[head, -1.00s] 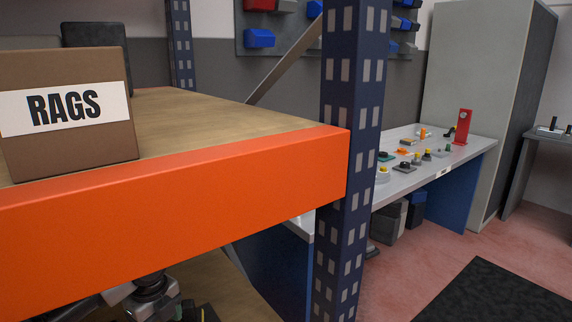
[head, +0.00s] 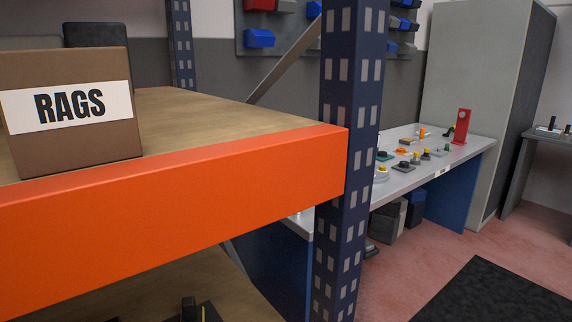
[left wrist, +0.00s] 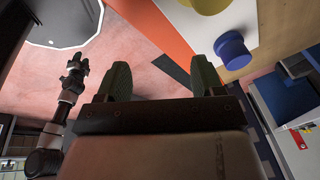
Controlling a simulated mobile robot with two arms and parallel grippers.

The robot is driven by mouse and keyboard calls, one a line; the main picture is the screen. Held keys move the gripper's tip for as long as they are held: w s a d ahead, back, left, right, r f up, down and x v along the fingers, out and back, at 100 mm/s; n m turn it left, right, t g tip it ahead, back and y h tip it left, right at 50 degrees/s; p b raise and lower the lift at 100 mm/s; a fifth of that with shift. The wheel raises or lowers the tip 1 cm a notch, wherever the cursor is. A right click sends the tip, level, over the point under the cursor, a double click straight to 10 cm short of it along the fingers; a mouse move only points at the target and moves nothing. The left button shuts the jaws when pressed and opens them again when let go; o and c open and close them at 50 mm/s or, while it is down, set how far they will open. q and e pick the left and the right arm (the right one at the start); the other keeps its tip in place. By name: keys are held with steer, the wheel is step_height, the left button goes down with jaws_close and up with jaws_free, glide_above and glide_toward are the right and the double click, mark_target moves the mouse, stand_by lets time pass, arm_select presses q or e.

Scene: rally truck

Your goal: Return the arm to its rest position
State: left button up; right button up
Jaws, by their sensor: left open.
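My left gripper (left wrist: 160,80) shows in the left wrist view with its two dark fingers spread apart and nothing between them. Pinkish floor and a dark strip show beyond the fingers. Another dark arm with a gripper (left wrist: 76,66), which looks like my right one, shows at the left of that view; it is too small to tell its opening. Neither gripper shows in the head view.
An orange shelf beam (head: 190,215) and a blue post (head: 345,160) stand close in front. A RAGS box (head: 75,140) sits on the upper shelf. A dark item (head: 190,310) lies on the lower shelf. A blue round object (left wrist: 232,50) is near my left fingers.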

arm_select(q)
steer(key=s+a+f+n+t+y, duration=0.1)
steer(key=s+a+n, duration=0.3)
steer(key=s+n, duration=0.4)
steer(key=s+a+f+n+t+y, duration=0.1)
steer(key=s+a+n, duration=0.2)
steer(key=s+n, duration=0.45)
step_height(320, 180, down, 24)
steer(key=s+r+g+p, duration=0.1)
steer(key=g+p, duration=0.1)
steer(key=s+a+f, duration=0.2)
steer(key=s+f, duration=1.4)
steer(key=s, duration=0.1)
steer(key=shift+a+m+g+p, duration=0.35)
steer(key=shift+a+g+p, duration=0.05)
steer(key=shift+p, duration=0.05)
steer(key=shift+w, duration=0.1)
